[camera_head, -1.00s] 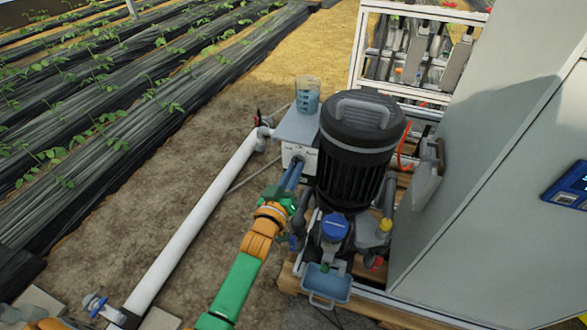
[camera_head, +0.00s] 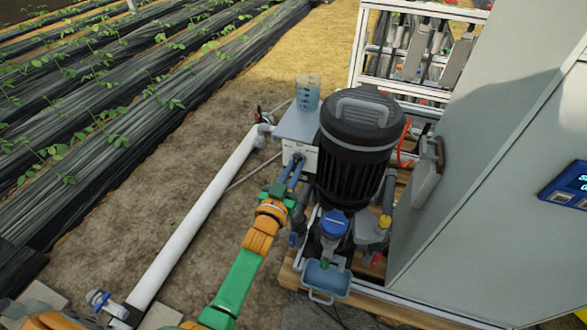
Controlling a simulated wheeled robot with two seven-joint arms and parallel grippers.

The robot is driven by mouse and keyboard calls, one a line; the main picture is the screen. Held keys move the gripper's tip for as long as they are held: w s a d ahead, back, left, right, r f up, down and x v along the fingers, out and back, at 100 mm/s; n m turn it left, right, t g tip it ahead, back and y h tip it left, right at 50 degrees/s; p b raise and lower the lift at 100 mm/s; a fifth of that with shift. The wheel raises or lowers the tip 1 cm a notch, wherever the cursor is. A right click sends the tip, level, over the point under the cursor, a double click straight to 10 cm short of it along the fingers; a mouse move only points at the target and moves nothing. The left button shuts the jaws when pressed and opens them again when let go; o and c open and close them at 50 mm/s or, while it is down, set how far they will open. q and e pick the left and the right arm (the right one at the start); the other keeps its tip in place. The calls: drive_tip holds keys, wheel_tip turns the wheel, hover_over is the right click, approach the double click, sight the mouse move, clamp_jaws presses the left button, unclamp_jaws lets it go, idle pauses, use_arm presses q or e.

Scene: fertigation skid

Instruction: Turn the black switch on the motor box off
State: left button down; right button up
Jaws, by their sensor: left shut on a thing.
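The motor box (camera_head: 309,162) is a light grey box with a flat top, fixed to the left side of the black ribbed motor (camera_head: 353,150). My left gripper (camera_head: 297,161) reaches up to the box's front face from below. Its two blue-grey fingers lie side by side with a narrow gap, and their tips are at the black switch (camera_head: 299,156). The gripper is shut on the switch. The switch is small and mostly hidden by the fingertips, so its exact position cannot be read. My right gripper is not in view.
A clear beaker (camera_head: 308,93) with bluish contents stands on the motor box. A blue-capped pump part (camera_head: 335,224) and a blue tray (camera_head: 327,280) are below the motor. A white pipe (camera_head: 195,218) runs on the left. A grey cabinet (camera_head: 470,190) closes off the right.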

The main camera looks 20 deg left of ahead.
use_arm(q)
drive_tip(key=c, duration=0.9)
unclamp_jaws()
drive_tip(key=s+p, duration=0.1)
drive_tip(key=s, duration=0.6)
drive_tip(key=shift+a, duration=0.1)
